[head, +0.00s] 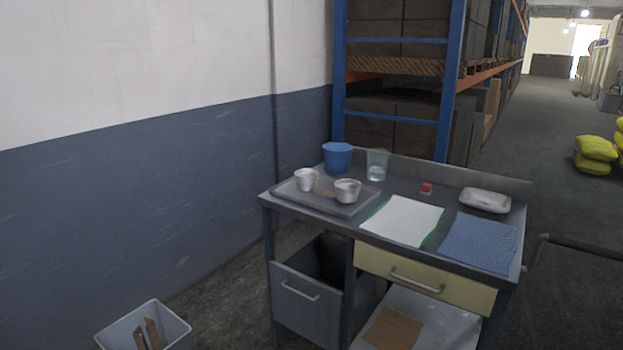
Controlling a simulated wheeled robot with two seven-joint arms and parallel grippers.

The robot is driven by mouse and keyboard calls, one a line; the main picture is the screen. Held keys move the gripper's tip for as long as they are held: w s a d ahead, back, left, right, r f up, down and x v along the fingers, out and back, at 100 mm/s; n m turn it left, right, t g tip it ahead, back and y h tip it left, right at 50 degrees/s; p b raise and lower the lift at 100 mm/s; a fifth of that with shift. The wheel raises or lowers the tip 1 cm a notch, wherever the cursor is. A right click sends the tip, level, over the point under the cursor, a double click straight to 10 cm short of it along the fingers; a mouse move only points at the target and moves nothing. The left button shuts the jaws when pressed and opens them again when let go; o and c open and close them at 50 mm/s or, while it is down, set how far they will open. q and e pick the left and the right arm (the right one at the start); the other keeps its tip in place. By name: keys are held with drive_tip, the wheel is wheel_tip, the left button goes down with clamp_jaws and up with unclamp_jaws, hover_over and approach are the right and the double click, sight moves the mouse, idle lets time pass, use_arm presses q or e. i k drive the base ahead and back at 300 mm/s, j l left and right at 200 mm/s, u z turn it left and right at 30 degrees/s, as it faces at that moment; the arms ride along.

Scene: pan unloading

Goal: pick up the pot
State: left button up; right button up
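A blue pot (337,158) stands upright at the back left of the grey workbench (455,185). It is the only thing there that looks like a pot of some size, though two small whitish cups stand in front of it. One cup (306,180) is on the left of a grey tray (325,207), the other cup (347,191) on its right. A brown piece (325,192) lies between them. Neither of my grippers is in view.
A clear glass (376,165), a small red block (426,188), a white packet (485,200), a white-green cloth (403,220) and a blue cloth (472,242) are on the bench. An open drawer (305,293) juts out below. A grey bin (145,328) stands front left.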

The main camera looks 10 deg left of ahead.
sight(306, 180)
drive_tip(key=i+j+z, duration=0.1)
drive_tip(key=i+j, duration=0.2)
drive_tip(key=i+j+z, duration=0.1)
drive_tip(key=i+j, duration=0.15)
drive_tip(key=i+j+z, duration=0.1)
drive_tip(key=i+j, duration=0.15)
drive_tip(key=i+j+z, duration=0.15)
drive_tip(key=j, duration=0.3)
drive_tip(key=i+j+z, duration=0.1)
drive_tip(key=i+j, duration=0.25)
drive_tip(key=i+j+z, duration=0.1)
drive_tip(key=j, duration=0.35)
drive_tip(key=i+j+z, duration=0.1)
drive_tip(key=i+j, duration=0.2)
drive_tip(key=i+j+z, duration=0.1)
drive_tip(key=j, duration=0.4)
drive_tip(key=i, duration=0.1)
